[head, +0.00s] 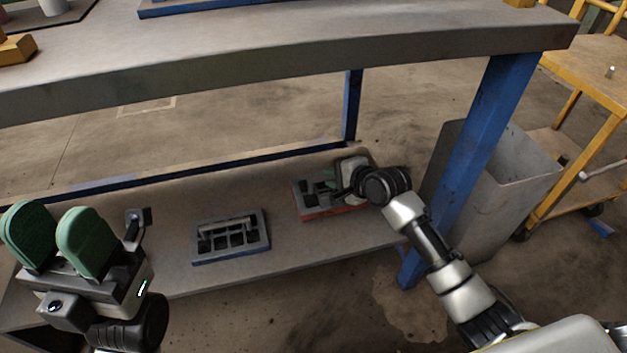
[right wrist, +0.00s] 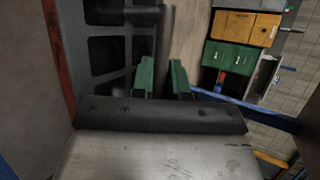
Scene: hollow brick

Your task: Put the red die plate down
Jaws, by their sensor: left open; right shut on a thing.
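The red die plate (head: 319,214), a dark grid plate with a red edge, is level at the lower shelf, right of centre in the head view. I cannot tell whether it rests on the shelf or hangs just above it. My right gripper (head: 331,178) is shut on its handle and hides its right part. In the right wrist view, the plate (right wrist: 104,45) is at upper left, with the green fingertips (right wrist: 163,78) at its handle. My left gripper (head: 58,240) is open and empty at the lower left, with green pads.
A blue-edged die plate (head: 231,256) lies on the lower shelf (head: 160,240) to the left. The workbench top (head: 300,45) overhangs the shelf. A blue leg (head: 470,150) and a grey bin (head: 500,200) stand right of my right arm. A yellow cart (head: 590,75) is further right.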

